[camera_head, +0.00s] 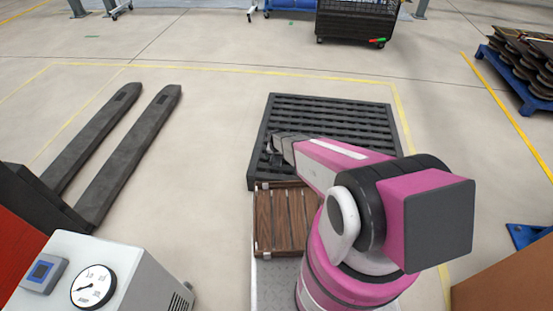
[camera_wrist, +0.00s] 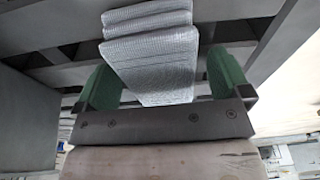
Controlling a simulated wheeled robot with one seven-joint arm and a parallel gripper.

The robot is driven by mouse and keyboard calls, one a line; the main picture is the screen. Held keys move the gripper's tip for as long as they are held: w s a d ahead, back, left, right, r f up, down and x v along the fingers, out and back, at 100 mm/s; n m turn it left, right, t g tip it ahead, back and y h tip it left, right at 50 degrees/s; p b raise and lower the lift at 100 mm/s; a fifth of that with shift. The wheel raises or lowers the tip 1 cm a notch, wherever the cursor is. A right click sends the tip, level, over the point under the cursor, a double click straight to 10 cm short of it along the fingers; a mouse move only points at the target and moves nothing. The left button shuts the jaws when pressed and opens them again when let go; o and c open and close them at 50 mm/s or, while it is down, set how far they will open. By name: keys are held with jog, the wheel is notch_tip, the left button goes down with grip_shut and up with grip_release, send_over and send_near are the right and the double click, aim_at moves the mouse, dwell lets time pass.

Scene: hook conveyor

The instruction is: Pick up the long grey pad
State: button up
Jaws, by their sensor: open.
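A long grey pad (camera_wrist: 157,68) with a fine mesh-like surface shows in the wrist view. Two similar grey bands (camera_wrist: 147,20) lie across its upper end; I cannot tell whether they are separate pads. My gripper (camera_wrist: 163,80) is open, with one green finger on each side of the pad's lower part. A gap shows between the pad and the right finger; contact at the left finger is unclear. In the head view, my gripper (camera_head: 275,150) is over the left part of a black slatted pallet (camera_head: 330,105). The pad cannot be made out there.
A brown slatted wooden crate (camera_head: 285,222) stands just in front of the pallet. Dark forks (camera_head: 130,150) lie on the floor at left. A grey box with a gauge (camera_head: 93,286) is at the lower left. Open floor (camera_head: 215,130) separates the forks and pallet.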

jog(key=c, duration=1)
jog(key=shift+r, duration=0.2)
jog(key=shift+r, duration=0.25)
notch_tip(320, 180, up, 4)
jog(key=shift+s+f, duration=0.1)
jog(key=w+a+r, duration=0.1)
jog(key=w+r, duration=0.1)
jog(key=w, duration=0.1)
jog(key=w+a+r, duration=0.1)
jog(key=w+r, duration=0.1)
jog(key=w, duration=0.2)
jog(key=w+a+r, duration=0.1)
jog(key=w+r, duration=0.1)
jog(key=w, duration=0.2)
jog(key=shift+w+a+r, duration=0.15)
jog(key=shift+a+r, duration=0.05)
